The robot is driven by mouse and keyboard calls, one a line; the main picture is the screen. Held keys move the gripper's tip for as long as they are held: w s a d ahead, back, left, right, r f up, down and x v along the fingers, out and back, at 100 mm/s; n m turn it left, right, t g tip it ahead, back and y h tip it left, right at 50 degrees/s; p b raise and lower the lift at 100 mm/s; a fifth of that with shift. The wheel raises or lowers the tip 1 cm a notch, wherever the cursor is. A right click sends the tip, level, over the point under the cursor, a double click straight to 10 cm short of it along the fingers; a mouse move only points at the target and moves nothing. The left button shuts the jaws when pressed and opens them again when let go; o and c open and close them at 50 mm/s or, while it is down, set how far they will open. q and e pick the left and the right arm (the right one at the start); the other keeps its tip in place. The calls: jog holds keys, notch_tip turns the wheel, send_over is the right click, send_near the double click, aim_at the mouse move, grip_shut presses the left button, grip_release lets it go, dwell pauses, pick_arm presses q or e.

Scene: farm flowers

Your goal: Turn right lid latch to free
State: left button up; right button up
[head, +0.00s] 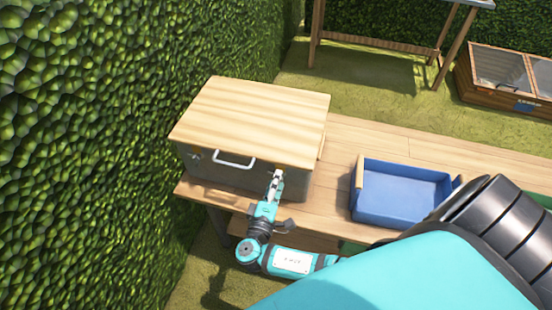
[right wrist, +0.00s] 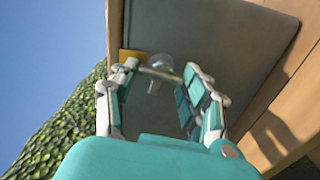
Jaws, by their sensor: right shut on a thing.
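A grey box with a light wooden lid (head: 255,115) stands on the wooden bench, and the lid lies flat on top. My right gripper (head: 278,175) is at the right part of the box's front, just under the lid edge, and hides the right latch in the head view. In the right wrist view, the metal right lid latch (right wrist: 156,74) sits beside a small yellow plate (right wrist: 131,56) on the grey box wall. My right gripper (right wrist: 160,80) is shut on this latch, with one finger on each side. My left gripper is not in view.
A white handle (head: 234,161) is on the box front, with a small left latch (head: 195,155) beside it. A blue tray (head: 400,192) stands on the bench (head: 335,165) to the right. A hedge (head: 120,120) rises close at the left.

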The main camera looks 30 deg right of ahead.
jog(key=shift+n, duration=0.6)
jog(key=o, duration=1.2)
jog(key=shift+a, duration=0.1)
jog(key=shift+c, duration=0.2)
jog(key=v, duration=1.2)
